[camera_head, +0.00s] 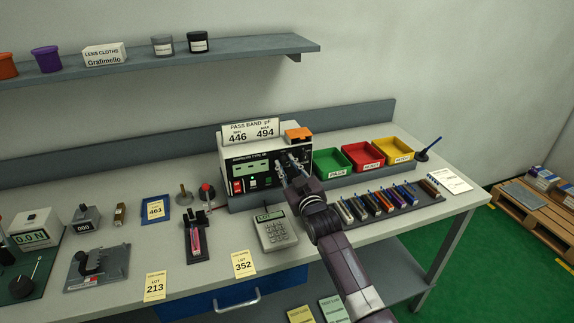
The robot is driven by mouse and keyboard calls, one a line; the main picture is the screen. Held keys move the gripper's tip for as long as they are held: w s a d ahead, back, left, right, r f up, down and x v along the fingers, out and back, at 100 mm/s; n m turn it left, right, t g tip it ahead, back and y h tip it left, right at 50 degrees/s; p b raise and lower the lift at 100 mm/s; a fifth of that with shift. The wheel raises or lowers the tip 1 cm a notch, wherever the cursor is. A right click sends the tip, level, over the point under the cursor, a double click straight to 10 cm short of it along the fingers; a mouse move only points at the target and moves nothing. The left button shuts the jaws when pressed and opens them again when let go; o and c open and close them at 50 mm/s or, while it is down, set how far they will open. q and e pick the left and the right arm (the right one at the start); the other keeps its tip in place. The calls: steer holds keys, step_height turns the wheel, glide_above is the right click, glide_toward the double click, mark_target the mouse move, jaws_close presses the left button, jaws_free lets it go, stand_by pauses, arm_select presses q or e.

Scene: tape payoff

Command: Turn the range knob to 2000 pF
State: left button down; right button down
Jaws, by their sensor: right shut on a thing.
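The tester (240,166) is a white box with a dark front panel at the middle back of the bench. A green display (252,167) and red and green buttons show on its front. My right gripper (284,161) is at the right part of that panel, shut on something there. The range knob is hidden behind the gripper, so its setting cannot be read. The pass band sign (250,132) on top of the tester reads 446 and 494 pF. My left gripper is not in view.
Green (333,174), red (363,169) and yellow (394,162) bins stand right of the tester. A rack (400,208) of several coloured parts lies in front of them. A calculator-like device (274,231) sits left of my right arm. A shelf (230,51) hangs above.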

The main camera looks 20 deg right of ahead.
steer(key=shift+n, duration=1.2)
steer(key=shift+f, duration=0.1)
steer(key=c, duration=1.7)
jaws_free()
steer(key=s, duration=1.2)
steer(key=shift+d, duration=0.2)
